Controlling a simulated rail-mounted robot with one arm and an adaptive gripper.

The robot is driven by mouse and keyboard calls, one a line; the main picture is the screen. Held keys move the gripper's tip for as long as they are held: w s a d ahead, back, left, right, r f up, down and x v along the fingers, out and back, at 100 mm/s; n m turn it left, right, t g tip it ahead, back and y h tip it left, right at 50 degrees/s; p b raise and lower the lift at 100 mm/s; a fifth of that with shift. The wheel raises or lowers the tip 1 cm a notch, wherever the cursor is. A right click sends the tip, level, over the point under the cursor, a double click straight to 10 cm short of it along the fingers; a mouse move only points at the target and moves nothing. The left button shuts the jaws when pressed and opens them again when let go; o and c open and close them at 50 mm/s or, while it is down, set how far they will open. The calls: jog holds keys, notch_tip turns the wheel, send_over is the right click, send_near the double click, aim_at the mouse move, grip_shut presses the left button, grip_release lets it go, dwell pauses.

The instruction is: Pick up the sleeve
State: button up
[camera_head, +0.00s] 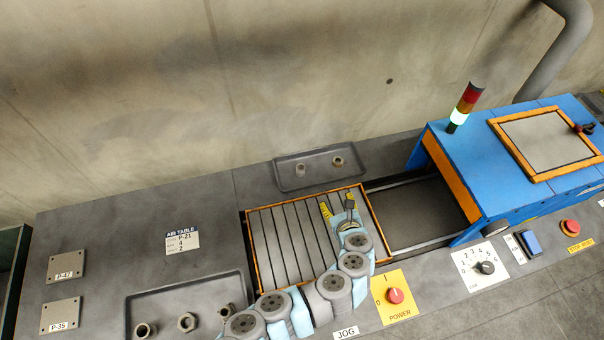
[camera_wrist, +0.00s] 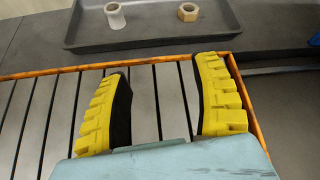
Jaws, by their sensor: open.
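A pale grey, hollow flanged sleeve (camera_head: 300,169) stands in the back tray (camera_head: 320,178). In the wrist view the sleeve (camera_wrist: 115,16) is at the top, left of a brass-coloured hex nut (camera_wrist: 188,12). The nut (camera_head: 338,161) also shows in the head view. My gripper (camera_head: 338,208) is over the slatted table, in front of the back tray and apart from the sleeve. Its yellow fingers (camera_wrist: 163,80) are spread, with only slats visible between them.
The orange-framed slatted table (camera_head: 285,235) lies under my gripper. A front tray (camera_head: 175,300) holds several small metal parts, partly cut off by the picture edge. A blue machine (camera_head: 450,165) with a signal light (camera_head: 465,107) stands right. A concrete wall (camera_head: 150,90) rises behind.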

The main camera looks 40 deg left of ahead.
jog(key=a+y, duration=0.1)
jog(key=s+a+r+g, duration=0.1)
jog(key=s+a+r+g+y+b, duration=0.1)
jog(key=a, duration=0.1)
jog(key=shift+r+y, duration=0.1)
jog(key=shift+y, duration=0.2)
jog(key=shift+a, duration=0.2)
send_near(301, 168)
jog(key=shift+b+x, duration=0.6)
jog(key=shift+x, duration=2.75)
jog(key=shift+b+x, duration=0.9)
jog(key=shift+x, duration=0.9)
grip_shut()
